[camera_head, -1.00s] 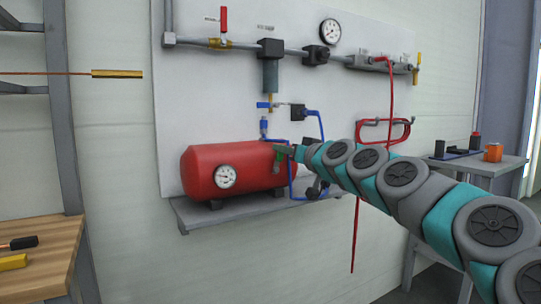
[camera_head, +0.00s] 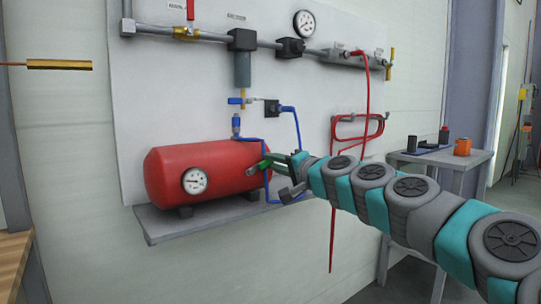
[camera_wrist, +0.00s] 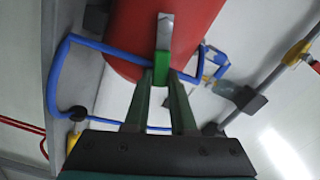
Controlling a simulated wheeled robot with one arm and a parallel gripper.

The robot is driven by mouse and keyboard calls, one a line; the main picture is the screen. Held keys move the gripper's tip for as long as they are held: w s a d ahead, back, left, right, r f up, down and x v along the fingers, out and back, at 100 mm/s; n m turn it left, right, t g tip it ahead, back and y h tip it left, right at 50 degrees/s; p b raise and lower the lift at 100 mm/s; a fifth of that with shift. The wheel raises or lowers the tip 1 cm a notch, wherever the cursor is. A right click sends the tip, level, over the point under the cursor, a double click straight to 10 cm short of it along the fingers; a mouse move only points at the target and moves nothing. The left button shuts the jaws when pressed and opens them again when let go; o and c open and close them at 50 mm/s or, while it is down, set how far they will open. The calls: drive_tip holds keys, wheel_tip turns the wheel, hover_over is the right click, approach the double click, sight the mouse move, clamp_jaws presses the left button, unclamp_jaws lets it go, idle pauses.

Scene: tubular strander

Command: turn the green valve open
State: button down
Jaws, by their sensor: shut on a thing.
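The green valve (camera_head: 257,166) is a small lever with a grey metal part, at the right end of the red tank (camera_head: 205,172). In the wrist view the green lever (camera_wrist: 161,68) sits between the fingertips, in front of the red tank end (camera_wrist: 185,25). My gripper (camera_head: 268,161) reaches in from the right and is shut on the green lever. It also shows in the wrist view (camera_wrist: 161,78), its two dark green fingers close around the lever. The valve's stem is partly hidden.
A blue hose (camera_head: 298,130) runs down behind my gripper, close to it; it also crosses the wrist view (camera_wrist: 62,65). A grey shelf (camera_head: 165,228) bears the tank. A red hose (camera_head: 333,215) hangs to the right. A side table (camera_head: 445,158) stands farther right.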

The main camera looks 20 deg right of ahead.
drive_tip(key=shift+d+f+m+p, duration=0.1)
drive_tip(key=shift+f+m+p, duration=0.35)
drive_tip(key=shift+m, duration=0.6)
drive_tip(key=shift+d+f+m+p, duration=0.15)
drive_tip(key=shift+f+m, duration=0.5)
drive_tip(key=shift+m, duration=0.4)
drive_tip(key=shift+w+a, duration=0.1)
drive_tip(key=c, duration=0.7)
unclamp_jaws()
drive_tip(key=shift+c, duration=0.2)
drive_tip(key=b+v, duration=0.1)
drive_tip(key=v, duration=0.7)
